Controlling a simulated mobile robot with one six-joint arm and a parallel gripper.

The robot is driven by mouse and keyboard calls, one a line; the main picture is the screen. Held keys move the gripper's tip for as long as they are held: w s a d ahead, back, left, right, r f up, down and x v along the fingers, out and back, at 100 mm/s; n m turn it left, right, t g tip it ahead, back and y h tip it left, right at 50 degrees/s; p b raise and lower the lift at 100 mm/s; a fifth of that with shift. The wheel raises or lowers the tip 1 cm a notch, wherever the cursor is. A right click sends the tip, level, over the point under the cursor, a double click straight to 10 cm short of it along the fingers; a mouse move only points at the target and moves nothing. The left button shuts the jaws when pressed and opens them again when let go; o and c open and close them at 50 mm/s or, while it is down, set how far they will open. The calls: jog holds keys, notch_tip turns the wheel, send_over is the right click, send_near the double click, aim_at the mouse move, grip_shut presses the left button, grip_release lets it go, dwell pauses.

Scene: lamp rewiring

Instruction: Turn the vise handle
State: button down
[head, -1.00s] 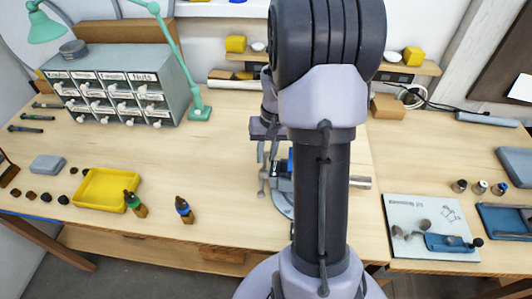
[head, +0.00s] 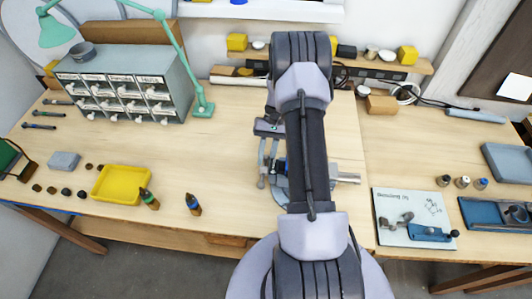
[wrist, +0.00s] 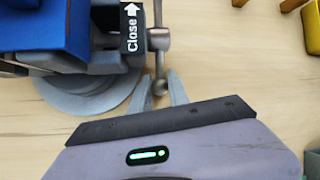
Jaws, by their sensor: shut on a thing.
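The vise (head: 279,186) stands on the workbench, partly hidden behind my arm in the head view. In the wrist view its blue body (wrist: 50,25) is at the upper left, beside a black label reading "Close" with an arrow. The metal vise handle (wrist: 158,42) runs up and down in that view, with a ball at its lower end. My gripper (wrist: 161,85) has its two fingers on either side of that ball end and is shut on the handle. In the head view my gripper (head: 267,150) is at the vise's left side.
A drawer cabinet (head: 125,90) and green lamp (head: 202,107) are behind. A white board with a blue tool (head: 430,233) lies at right.

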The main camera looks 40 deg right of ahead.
jog(key=shift+f, duration=0.15)
jog(key=c, duration=1.3)
grip_release()
jog(key=shift+o, duration=0.2)
jog(key=p+v, duration=0.3)
jog(key=v, duration=1.4)
jog(key=shift+r, duration=0.25)
jog(key=shift+d, duration=0.1)
